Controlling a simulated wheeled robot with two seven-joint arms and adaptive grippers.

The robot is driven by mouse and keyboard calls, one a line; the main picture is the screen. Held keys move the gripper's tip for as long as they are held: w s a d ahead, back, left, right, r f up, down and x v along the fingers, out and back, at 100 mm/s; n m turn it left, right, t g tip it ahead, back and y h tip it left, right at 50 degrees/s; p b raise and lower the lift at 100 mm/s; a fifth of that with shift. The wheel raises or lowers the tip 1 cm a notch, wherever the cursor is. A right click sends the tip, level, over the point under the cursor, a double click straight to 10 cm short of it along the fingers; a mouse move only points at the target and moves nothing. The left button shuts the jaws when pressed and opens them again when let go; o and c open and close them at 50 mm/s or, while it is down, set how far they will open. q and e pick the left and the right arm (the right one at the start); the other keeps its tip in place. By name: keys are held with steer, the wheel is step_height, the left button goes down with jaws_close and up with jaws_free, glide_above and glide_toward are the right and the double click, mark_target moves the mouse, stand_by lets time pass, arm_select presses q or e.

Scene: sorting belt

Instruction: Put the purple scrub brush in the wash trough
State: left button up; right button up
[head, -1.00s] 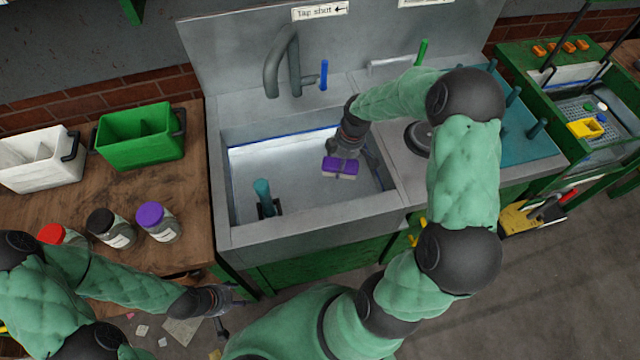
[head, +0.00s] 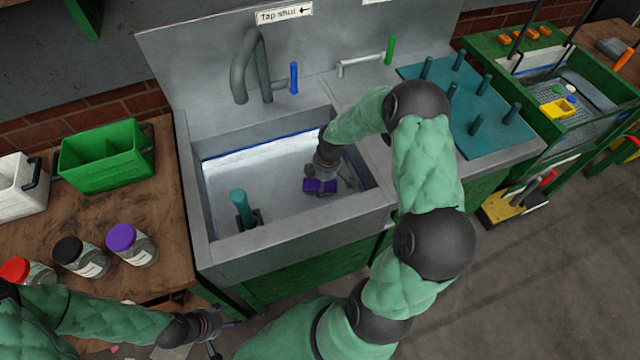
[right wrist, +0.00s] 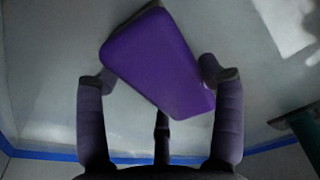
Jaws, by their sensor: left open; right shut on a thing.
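The purple scrub brush (head: 318,187) is inside the walls of the grey wash trough (head: 290,238), toward its right side. My right gripper (head: 327,182) reaches down into the trough and is shut on the brush. In the right wrist view the purple top of the brush (right wrist: 158,65) lies tilted between the two fingers of my right gripper (right wrist: 160,76). I cannot tell whether the brush touches the trough floor. My left gripper (head: 214,328) is open and empty, low in front of the wooden table, far from the brush.
A teal upright tool (head: 240,208) stands in the trough's left part. The tap (head: 250,65) rises behind. A green bin (head: 107,155) and jars, one purple-lidded (head: 130,244), stand on the left table. A teal peg board (head: 480,105) lies at the right.

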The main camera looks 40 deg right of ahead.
steer(key=shift+f, duration=0.15)
steer(key=o, duration=1.2)
steer(key=r+p, duration=0.1)
steer(key=r, duration=0.3)
steer(key=d+r+p, duration=0.1)
steer(key=r, duration=0.3)
steer(key=s+r+p, duration=0.1)
steer(key=r+p, duration=0.1)
steer(key=r, duration=0.2)
steer(key=shift+s+d+r, duration=0.1)
steer(key=shift+d+r, duration=0.05)
